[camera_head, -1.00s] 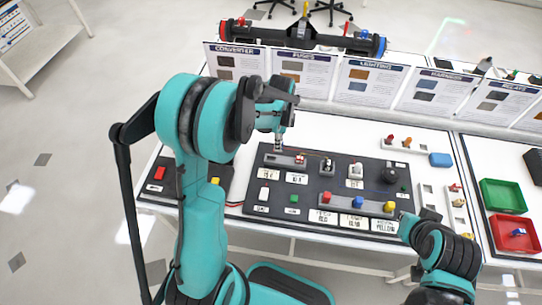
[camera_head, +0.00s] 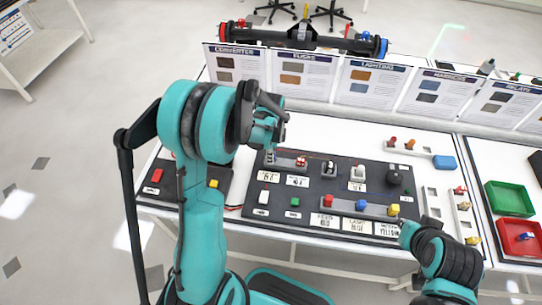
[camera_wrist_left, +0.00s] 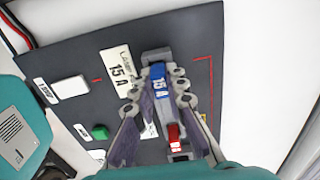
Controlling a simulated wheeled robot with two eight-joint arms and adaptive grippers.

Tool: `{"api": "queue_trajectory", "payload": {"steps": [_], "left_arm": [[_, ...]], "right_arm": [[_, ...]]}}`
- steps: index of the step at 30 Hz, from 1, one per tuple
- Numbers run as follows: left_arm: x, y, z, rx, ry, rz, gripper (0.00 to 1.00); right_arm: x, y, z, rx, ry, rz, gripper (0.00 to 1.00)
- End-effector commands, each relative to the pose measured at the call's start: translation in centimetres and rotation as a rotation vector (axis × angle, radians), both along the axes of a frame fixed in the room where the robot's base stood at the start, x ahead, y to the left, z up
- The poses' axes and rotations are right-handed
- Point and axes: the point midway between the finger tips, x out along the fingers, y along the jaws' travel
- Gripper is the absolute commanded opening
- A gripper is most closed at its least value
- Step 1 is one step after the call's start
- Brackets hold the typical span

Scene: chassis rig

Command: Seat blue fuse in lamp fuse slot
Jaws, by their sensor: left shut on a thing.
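The blue fuse (camera_wrist_left: 158,82), marked 15 A, is between the fingertips of my left gripper (camera_wrist_left: 158,90) in the left wrist view. The gripper is shut on it. The fuse is at the upper end of the grey fuse block (camera_wrist_left: 156,55), beside the lamp 15 A label (camera_wrist_left: 119,66); I cannot tell how deep it sits. A red fuse (camera_wrist_left: 174,137) is in the block's other end. In the head view my left gripper (camera_head: 267,148) is over the left end of the block (camera_head: 285,164). My right gripper (camera_head: 428,208) is at the lower right, its jaws unclear.
Green (camera_head: 508,198) and red (camera_head: 517,236) bins stand at the right. Upright posters line the back.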

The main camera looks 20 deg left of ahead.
Motion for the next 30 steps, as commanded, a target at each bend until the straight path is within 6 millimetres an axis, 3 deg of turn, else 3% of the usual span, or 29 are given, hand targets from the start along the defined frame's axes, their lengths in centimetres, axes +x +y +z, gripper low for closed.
{"api": "queue_trajectory", "payload": {"steps": [4,5,7,25,30], "left_arm": [[-0.1,0.0,-0.9,0.000,0.001,0.000,0.00],[-0.1,0.0,-0.8,-0.001,0.001,0.000,0.18],[-0.1,-0.1,-0.8,-0.001,0.002,0.000,0.34],[0.0,-0.1,-0.6,-0.001,0.000,0.000,0.34],[0.0,0.0,0.9,-0.001,0.000,0.000,0.34]], "right_arm": [[0.0,0.0,-0.7,0.000,0.000,0.000,0.00],[0.0,0.0,-0.6,0.000,0.000,0.000,0.00],[0.0,0.0,-0.5,0.000,0.000,0.000,0.00],[0.0,0.0,-0.4,0.000,0.000,0.000,0.00],[0.0,0.0,0.8,0.000,0.000,0.000,0.00]]}}
